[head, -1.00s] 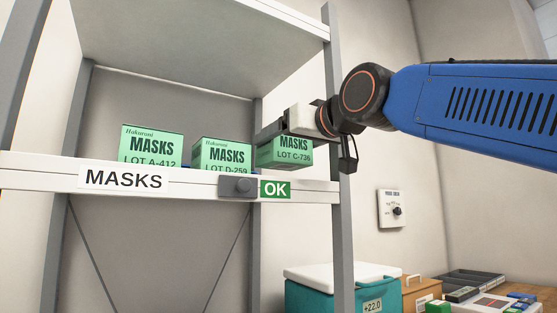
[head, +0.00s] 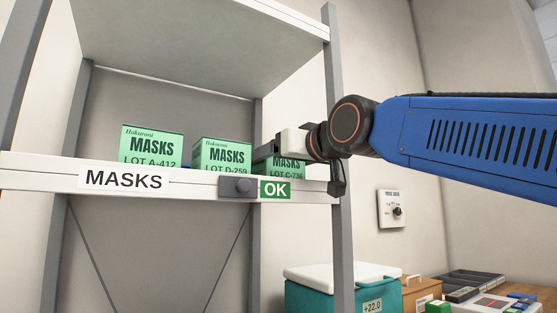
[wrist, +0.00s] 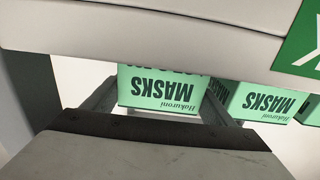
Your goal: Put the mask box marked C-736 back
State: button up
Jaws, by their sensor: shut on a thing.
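The green mask box marked C-736 (head: 284,169) is at the right end of the shelf marked MASKS (head: 40,171), beside the D-259 box. My gripper (head: 277,152) reaches in from the right and is shut on it, hiding part of its front. In the wrist view the box (wrist: 158,90) appears upside down between my two fingers. The shelf lip hides the box's underside, so I cannot tell whether it rests on the shelf.
Mask boxes D-259 (head: 222,154) and A-412 (head: 151,146) stand to the left on the same shelf. A grey post (head: 342,240) rises close to my wrist. A green OK label (head: 275,190) and grey knob unit (head: 238,187) are on the shelf edge. A teal cooler (head: 320,297) stands below.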

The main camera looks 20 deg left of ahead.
jog(key=o, duration=1.2)
jog(key=shift+s+d, duration=0.2)
jog(key=shift+d, duration=0.05)
jog(key=v, duration=1.1)
jog(key=shift+d, duration=0.2)
jog(key=shift+s, duration=0.15)
